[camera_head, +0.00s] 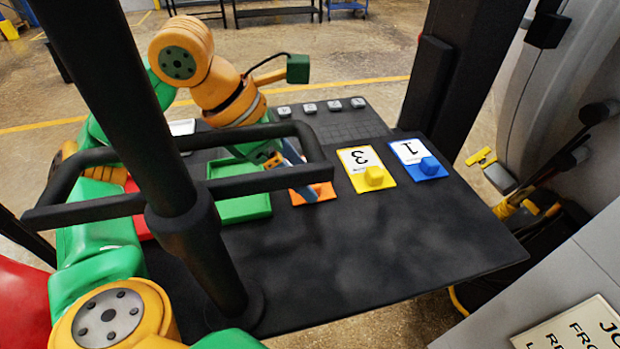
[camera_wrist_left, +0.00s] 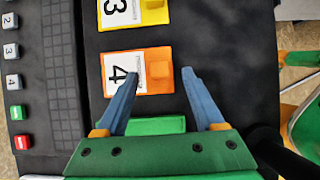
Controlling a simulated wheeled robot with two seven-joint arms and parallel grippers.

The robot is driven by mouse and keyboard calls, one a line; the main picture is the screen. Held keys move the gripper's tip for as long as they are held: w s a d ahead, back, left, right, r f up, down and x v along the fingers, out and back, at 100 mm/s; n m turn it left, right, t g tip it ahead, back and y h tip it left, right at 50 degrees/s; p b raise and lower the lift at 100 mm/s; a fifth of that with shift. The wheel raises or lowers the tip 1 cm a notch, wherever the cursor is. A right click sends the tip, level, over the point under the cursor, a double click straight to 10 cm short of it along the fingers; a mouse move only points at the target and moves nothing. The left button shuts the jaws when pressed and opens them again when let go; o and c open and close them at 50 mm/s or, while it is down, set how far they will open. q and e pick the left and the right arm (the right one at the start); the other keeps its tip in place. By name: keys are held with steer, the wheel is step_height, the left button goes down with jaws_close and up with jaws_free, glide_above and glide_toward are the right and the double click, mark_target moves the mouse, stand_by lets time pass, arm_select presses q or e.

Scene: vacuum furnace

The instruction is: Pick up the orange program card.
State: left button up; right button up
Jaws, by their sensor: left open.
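The orange program card (camera_head: 325,191) lies flat on the black table, marked 4 on a white label in the left wrist view (camera_wrist_left: 138,87). An orange knob (camera_wrist_left: 161,79) stands up from it. My left gripper (camera_head: 298,178) is open, its blue fingers at the card and partly hiding it in the head view. In the left wrist view my left gripper (camera_wrist_left: 158,74) has its fingertips on either side of the knob; I cannot tell whether they touch the card. My right gripper is not in view.
A yellow card (camera_head: 374,178) marked 3 and a blue card (camera_head: 428,172) marked 1 lie to the right. A green tray (camera_head: 246,211) is left of the orange card. A black post (camera_head: 200,255) and rail stand in front.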

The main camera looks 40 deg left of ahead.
arm_select(q)
steer(key=shift+x, duration=0.8)
steer(key=shift+w+d+f, duration=0.15)
steer(key=shift+w+d, duration=0.1)
steer(key=shift+w, duration=0.1)
steer(key=shift+s+a, duration=0.1)
steer(key=shift+s, duration=0.05)
jaws_close()
